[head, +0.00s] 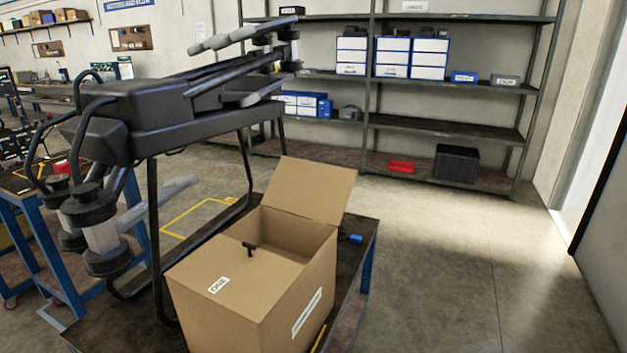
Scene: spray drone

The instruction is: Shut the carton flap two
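An open-topped cardboard carton (299,292) stands on a dark-topped table. Its near-left flap (230,285) lies down over part of the top and bears a small white label, which seems to read ONE. A second flap (310,188) stands raised and tilted back at the far right side. A gap into the carton shows between the two flaps. A small black T-shaped piece (249,247) is at the inner edge of the lowered flap; I cannot tell if it is fixed there. Neither of my grippers is in view.
A large dark spray drone (165,110) with folded arms stands on a frame left of and behind the carton. A small blue object (351,238) lies on the table (359,261) right of the carton. Shelves (443,128) stand behind; the floor at right is clear.

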